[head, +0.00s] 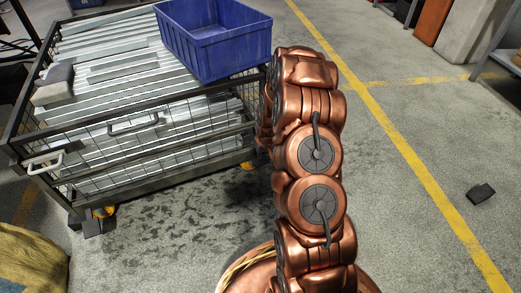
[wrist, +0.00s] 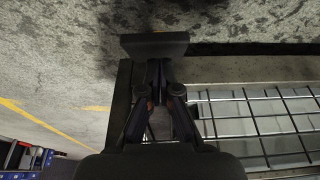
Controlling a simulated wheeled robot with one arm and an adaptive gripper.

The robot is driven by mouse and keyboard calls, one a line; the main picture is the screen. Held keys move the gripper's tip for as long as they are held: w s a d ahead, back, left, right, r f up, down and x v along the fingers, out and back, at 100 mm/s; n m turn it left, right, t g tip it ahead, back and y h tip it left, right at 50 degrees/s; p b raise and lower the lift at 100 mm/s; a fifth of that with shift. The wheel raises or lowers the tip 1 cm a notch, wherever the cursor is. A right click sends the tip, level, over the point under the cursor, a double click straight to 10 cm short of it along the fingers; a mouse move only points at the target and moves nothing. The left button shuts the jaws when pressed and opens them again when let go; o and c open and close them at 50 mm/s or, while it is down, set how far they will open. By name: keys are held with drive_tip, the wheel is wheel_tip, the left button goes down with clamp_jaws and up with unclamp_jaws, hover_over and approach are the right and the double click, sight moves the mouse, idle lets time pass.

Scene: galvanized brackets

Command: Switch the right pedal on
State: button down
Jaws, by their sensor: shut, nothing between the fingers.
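A wire-sided cart (head: 150,150) stands at the left of the head view. A dark pedal-like block (head: 92,224) shows beside its near left caster (head: 103,211). Only a bit of the orange right caster (head: 248,165) shows left of my arm; no right pedal can be made out there. In the wrist view my gripper (wrist: 155,72) is shut and empty, beside the cart's corner. A wide dark block (wrist: 154,45), possibly the right pedal, lies at the fingertips; I cannot tell whether they touch or whether it is on. My gripper is hidden in the head view.
A blue bin (head: 215,40) and metal strips (head: 120,50) lie on the cart. Yellow cloth (head: 30,262) is at the lower left. A small dark block (head: 481,193) lies on the floor at right. The floor around the yellow line (head: 400,145) is mostly clear.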

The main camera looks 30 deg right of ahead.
drive_tip(key=shift+s+f, duration=0.15)
drive_tip(key=shift+f, duration=0.1)
idle(0.4)
